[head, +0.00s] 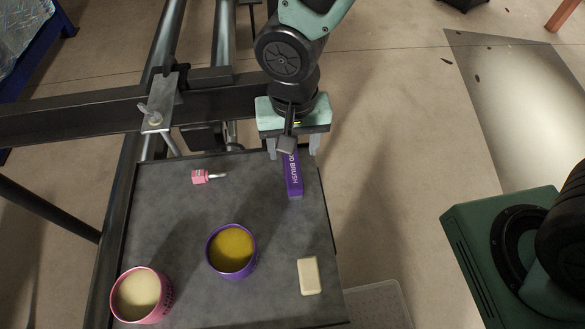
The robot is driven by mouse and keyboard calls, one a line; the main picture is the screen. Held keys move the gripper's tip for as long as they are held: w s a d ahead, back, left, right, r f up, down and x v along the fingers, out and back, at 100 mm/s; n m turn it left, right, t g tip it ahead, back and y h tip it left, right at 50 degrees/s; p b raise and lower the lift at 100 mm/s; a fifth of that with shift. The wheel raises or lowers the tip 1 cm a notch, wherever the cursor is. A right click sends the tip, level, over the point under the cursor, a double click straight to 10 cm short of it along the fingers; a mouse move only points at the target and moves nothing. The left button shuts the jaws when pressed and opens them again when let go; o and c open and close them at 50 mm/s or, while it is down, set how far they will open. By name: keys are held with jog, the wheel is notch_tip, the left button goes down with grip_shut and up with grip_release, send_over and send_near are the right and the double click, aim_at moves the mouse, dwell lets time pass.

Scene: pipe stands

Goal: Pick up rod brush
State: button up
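The rod brush is a narrow purple box (294,180) with white lettering, of which "BRUSH" can be read. It lies on the grey tray table (195,225) near the far right edge, its long side pointing toward the robot. My gripper (293,149) is over the far end of the box and hides that end. Its two fingers are spread, one on each side of the box, with a gap on both sides. No contact with the box shows. The height of the fingertips above the table is hard to tell.
On the table are a small pink bottle (205,176), a purple-rimmed tub (231,250), a pink tub (140,296) and a cream bar (309,276). A metal pipe stand frame (90,117) runs along the back and left.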

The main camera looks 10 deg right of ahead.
aim_at(293, 168)
notch_tip(293, 168, down, 5)
jog(key=shift+w+f+p, duration=0.15)
jog(key=shift+f+p, duration=0.25)
jog(key=shift+f, duration=1)
jog(key=shift+w+f+p, duration=0.1)
jog(key=shift+f+p, duration=0.3)
jog(key=shift+f, duration=0.95)
jog(key=c, duration=1)
jog(key=shift+c, duration=0.4)
jog(key=shift+r, duration=0.1)
notch_tip(293, 168, up, 10)
jog(key=shift+f+b, duration=0.1)
jog(key=shift+b, duration=0.35)
